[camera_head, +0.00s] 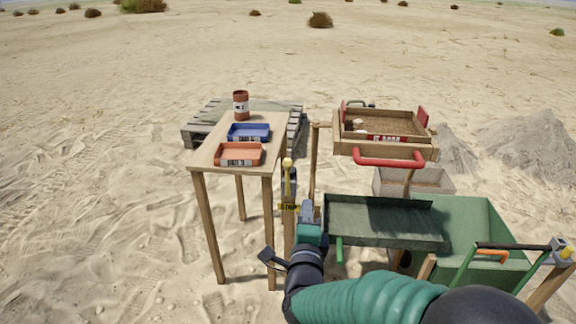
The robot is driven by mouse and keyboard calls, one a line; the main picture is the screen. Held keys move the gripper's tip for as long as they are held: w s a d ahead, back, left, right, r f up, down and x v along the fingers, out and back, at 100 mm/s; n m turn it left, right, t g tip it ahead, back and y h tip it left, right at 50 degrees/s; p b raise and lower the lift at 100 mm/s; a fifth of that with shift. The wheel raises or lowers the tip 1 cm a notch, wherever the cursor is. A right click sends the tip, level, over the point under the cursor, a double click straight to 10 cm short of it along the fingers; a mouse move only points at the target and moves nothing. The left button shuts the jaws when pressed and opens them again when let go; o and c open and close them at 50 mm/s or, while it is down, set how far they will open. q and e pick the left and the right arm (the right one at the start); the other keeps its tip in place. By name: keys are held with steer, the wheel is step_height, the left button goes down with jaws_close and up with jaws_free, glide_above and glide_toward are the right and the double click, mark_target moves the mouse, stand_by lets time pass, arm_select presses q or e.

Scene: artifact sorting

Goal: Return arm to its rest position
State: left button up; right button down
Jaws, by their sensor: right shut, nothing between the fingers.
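My right arm comes in from the bottom right in a green ribbed sleeve and reaches toward the middle of the head view. My left gripper and left arm do not show.
The table holds an orange tray (239,154), a blue tray (248,132) and a brown jar (241,105). A pallet (201,131) lies behind. At right are a wooden sieve box (427,152), a green metal tray (385,221) and a green wheelbarrow (480,228). Sand at left is open.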

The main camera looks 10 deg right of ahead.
steer(key=s+f+n+g+y, duration=0.3)
steer(key=f+n+g+y, duration=0.1)
steer(key=f+n, duration=0.5)
steer(key=s+d+f+n+g, duration=0.3)
steer(key=s+f+n+g, duration=0.25)
steer(key=s, duration=0.45)
steer(key=s+d+f+n+g, duration=0.45)
steer(key=s+f+n, duration=0.2)
steer(key=s, duration=0.35)
step_height(320, 180, up, 30)
steer(key=s+g+p, duration=0.1)
steer(key=s+p, duration=0.1)
steer(key=p, duration=2.8)
steer(key=shift+f, duration=0.25)
